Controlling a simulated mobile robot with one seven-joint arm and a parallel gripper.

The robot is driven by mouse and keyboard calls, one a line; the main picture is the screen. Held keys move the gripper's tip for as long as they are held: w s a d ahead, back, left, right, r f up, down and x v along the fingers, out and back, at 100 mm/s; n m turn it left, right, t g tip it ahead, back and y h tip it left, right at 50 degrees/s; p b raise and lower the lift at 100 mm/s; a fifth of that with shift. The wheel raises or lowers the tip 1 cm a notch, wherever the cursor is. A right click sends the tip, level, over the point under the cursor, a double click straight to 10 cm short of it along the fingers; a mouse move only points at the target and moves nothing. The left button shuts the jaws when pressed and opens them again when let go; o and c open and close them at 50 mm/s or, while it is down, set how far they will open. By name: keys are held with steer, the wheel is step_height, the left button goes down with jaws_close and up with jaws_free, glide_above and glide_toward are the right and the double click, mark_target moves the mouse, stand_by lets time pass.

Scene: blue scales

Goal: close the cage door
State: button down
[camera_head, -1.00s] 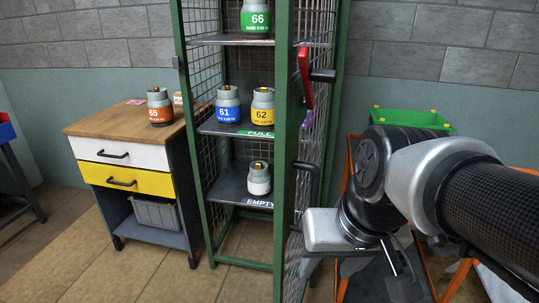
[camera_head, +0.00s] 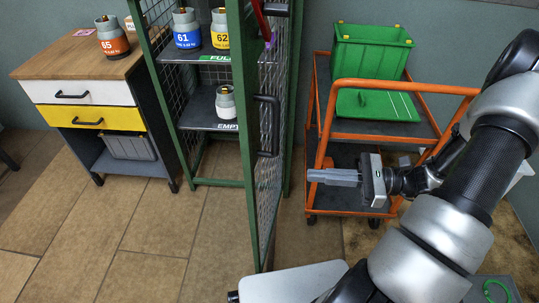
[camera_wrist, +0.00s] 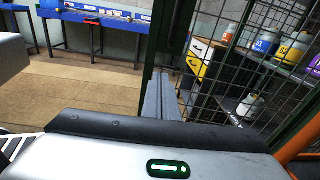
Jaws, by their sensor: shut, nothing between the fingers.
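The cage door (camera_head: 268,190), a green frame with wire mesh, stands open, swung out toward me and seen nearly edge-on in the head view. Its black handle (camera_head: 267,125) is on the side facing right. My gripper (camera_head: 311,175) is right of the door, shut and empty, its fingers pointing left at the mesh with a gap that seems small. In the wrist view the shut fingers (camera_wrist: 162,80) show in front of a green frame post and mesh (camera_wrist: 225,85). I cannot tell whether they touch it.
Inside the cage (camera_head: 166,105) several gas cylinders stand on shelves. Left is a wooden-topped cabinet (camera_head: 75,62) with an orange cylinder (camera_head: 112,38). Right is an orange trolley (camera_head: 318,95) with a green crate (camera_head: 370,52), close behind my gripper. Floor left of the door is clear.

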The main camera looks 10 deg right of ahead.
steer(key=w+a+m+t+b, duration=0.1)
steer(key=w+a, duration=0.4)
steer(key=a, duration=0.6)
steer(key=shift+w+a+f+b, duration=0.3)
steer(key=shift+w+b, duration=0.1)
steer(key=shift+b, duration=0.25)
steer(key=shift+a, duration=0.15)
